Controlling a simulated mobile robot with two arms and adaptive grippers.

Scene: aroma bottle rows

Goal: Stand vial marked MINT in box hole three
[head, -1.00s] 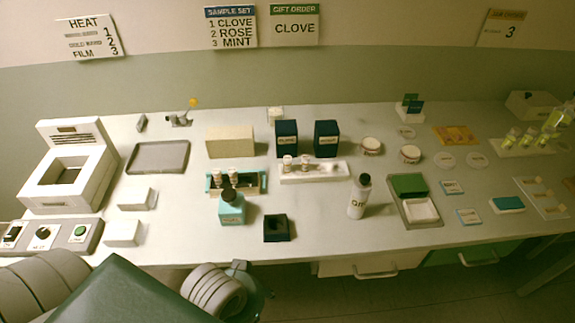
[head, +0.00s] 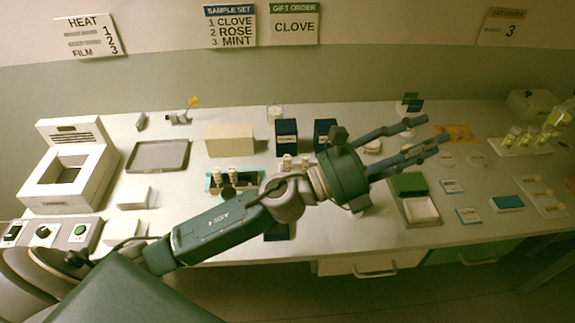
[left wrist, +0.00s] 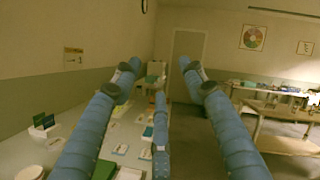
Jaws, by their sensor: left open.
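The teal box (head: 210,186) stands left of centre with two small pale-capped vials (head: 232,175) upright in it. Part of it is behind my left forearm. Right of it, two more capped vials (head: 287,162) show above my left wrist; the rack under them is mostly hidden. I cannot read any vial label, so I cannot tell which is MINT. My left gripper (head: 425,135) is open and empty, stretched over the counter to the right of box and vials, its fingers pointing right. Its spread fingers also show in the left wrist view (left wrist: 160,75). My right gripper is not in view.
Two dark blue boxes (head: 286,136) and a beige block (head: 230,139) stand behind the vials. A sample-set sign (head: 230,27) lists 1 CLOVE, 2 ROSE, 3 MINT. A tray (head: 422,209) with green and white parts lies right of my gripper's palm.

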